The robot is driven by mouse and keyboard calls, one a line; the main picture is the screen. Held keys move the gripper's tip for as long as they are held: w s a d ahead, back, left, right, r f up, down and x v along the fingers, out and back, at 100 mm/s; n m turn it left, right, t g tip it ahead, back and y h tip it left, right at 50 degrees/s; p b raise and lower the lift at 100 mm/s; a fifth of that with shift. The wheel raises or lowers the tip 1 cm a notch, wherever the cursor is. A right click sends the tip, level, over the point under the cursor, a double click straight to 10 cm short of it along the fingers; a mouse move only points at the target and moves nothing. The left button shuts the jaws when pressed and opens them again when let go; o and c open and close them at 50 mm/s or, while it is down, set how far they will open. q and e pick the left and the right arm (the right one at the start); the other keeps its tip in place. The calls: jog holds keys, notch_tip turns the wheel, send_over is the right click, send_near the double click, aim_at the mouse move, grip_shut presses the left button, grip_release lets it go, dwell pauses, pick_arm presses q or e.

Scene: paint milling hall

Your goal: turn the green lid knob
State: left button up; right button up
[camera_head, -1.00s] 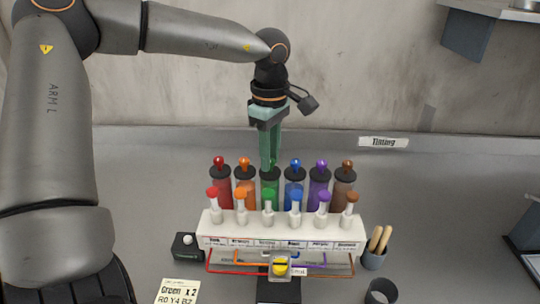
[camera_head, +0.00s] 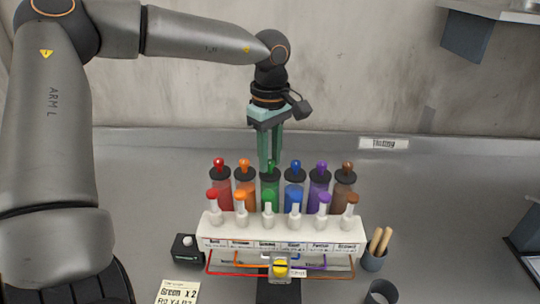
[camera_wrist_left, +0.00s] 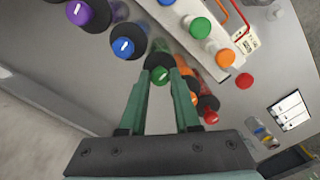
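The green lid knob (camera_head: 270,166) sits on the dark lid of the green canister (camera_head: 270,186), in the back row of canisters. My left gripper (camera_head: 270,163) points straight down above it, with one fingertip on each side of the knob. In the left wrist view the green knob (camera_wrist_left: 159,75) shows its white mark and lies between the two green fingertips (camera_wrist_left: 160,72). The fingers appear closed against its sides; any small gap is hard to see. My right gripper is in neither view.
Blue (camera_head: 295,166) and orange (camera_head: 244,167) knobs stand close on either side. A white rack (camera_head: 283,236) with several small coloured-top bottles is in front. A cup of wooden sticks (camera_head: 373,260) stands at right.

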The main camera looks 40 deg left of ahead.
aim_at(270, 161)
pick_arm(q)
jog(key=o, duration=0.4)
jog(key=shift+r, duration=0.15)
notch_tip(270, 161, up, 12)
jog(key=shift+r, duration=0.15)
dwell(0.8)
